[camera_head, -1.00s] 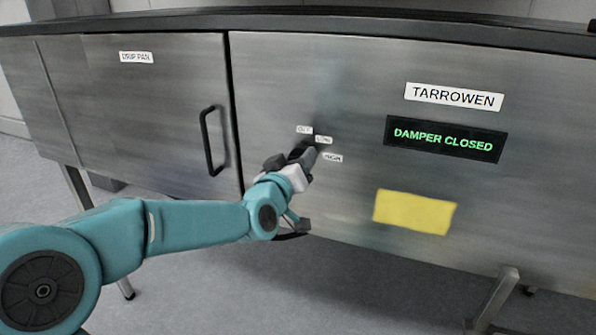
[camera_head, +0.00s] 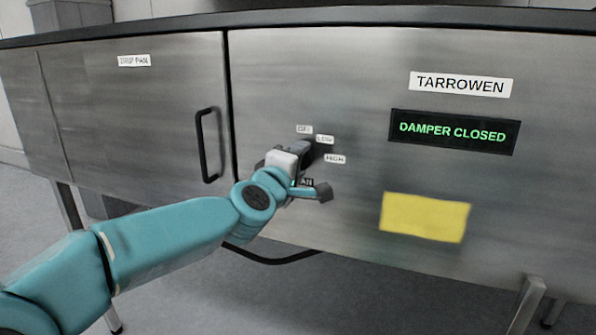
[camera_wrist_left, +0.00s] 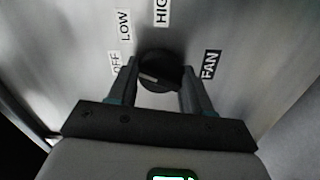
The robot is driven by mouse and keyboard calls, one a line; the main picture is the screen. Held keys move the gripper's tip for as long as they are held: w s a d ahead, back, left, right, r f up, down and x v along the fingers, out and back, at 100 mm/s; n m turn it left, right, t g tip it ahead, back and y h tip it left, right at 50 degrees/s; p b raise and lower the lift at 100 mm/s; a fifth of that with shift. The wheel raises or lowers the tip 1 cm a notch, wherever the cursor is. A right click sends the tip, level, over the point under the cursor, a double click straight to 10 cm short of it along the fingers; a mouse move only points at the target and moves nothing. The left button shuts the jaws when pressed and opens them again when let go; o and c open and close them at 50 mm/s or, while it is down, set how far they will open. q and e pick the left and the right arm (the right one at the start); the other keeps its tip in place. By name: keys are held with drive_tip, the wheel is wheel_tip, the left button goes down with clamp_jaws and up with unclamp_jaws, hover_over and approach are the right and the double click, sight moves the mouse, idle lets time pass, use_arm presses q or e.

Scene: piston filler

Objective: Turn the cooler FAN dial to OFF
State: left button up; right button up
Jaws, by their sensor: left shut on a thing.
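The FAN dial (camera_wrist_left: 162,66) is a round dark knob on the steel front panel. In the wrist view it sits between the fingers of my left gripper (camera_wrist_left: 158,76), which is shut on it. A short pale mark shows near the dial's lower left, but I cannot tell which setting the dial points to. The labels OFF (camera_head: 304,129), LOW (camera_head: 324,139) and HIGH (camera_head: 335,159) curve around its upper right in the head view. The FAN label (camera_wrist_left: 210,64) is beside it in the wrist view. In the head view my left gripper (camera_head: 297,155) partly hides the dial. My right gripper is out of view.
A display (camera_head: 453,131) reads DAMPER CLOSED, below a TARROWEN plate (camera_head: 461,84). A blank yellow note (camera_head: 425,217) is below it. The DRIP PAN door (camera_head: 130,110), with a black handle (camera_head: 206,146), is on the left. The panel around the dial is otherwise flat.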

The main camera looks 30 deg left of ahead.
use_arm(q)
drive_tip(key=n+b, duration=0.1)
drive_tip(key=n, duration=0.3)
drive_tip(key=shift+n+b, duration=0.4)
idle(0.4)
drive_tip(key=o, duration=1)
drive_tip(key=shift+o, duration=0.2)
drive_tip(key=shift+a, duration=0.1)
drive_tip(key=shift+s, duration=0.1)
drive_tip(key=p+v, duration=0.2)
drive_tip(key=v, duration=1.4)
